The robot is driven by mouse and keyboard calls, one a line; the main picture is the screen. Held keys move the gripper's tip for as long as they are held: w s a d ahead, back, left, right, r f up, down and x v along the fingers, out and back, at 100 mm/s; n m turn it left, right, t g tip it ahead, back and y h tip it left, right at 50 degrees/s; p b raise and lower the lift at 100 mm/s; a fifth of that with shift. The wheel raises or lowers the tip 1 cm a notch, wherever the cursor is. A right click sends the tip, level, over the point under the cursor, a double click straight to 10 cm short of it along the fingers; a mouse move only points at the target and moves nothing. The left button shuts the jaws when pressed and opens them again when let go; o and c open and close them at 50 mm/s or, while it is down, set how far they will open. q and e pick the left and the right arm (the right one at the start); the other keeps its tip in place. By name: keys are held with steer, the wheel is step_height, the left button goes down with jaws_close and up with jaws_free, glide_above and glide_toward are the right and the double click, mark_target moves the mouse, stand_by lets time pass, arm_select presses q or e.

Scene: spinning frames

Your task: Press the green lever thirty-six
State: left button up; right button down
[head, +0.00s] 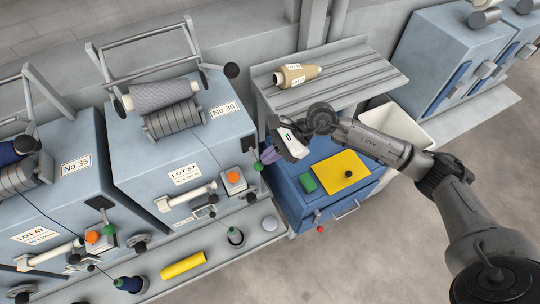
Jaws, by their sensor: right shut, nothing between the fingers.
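The machine labelled No 36 (150,140) stands left of centre in the head view. A small green lever knob (258,166) sticks out at its right front edge, just right of an orange button (233,177). My right gripper (269,155) reaches in from the right and points down-left. Its fingers are shut and empty, close above and slightly right of the green knob. I cannot tell whether they touch it; a gap seems to show. My left gripper is not in view.
The machine No 35 (65,180), with its own green knob (110,229), stands at left. A blue cabinet (290,195) below my right gripper carries a yellow cloth (340,172) and a green block (307,184). A grey slatted bench (370,75) holds a tan cone (297,75).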

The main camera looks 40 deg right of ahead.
steer(key=shift+r, duration=0.2)
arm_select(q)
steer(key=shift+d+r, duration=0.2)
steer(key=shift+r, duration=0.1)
arm_select(e)
steer(key=shift+r, duration=0.5)
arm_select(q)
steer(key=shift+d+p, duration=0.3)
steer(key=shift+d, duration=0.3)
arm_select(e)
steer(key=s+v, duration=0.1)
steer(key=v, duration=1.3)
steer(key=shift+s, duration=0.3)
steer(key=shift+f, duration=0.15)
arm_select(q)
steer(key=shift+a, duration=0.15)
arm_select(e)
steer(key=shift+a, duration=0.1)
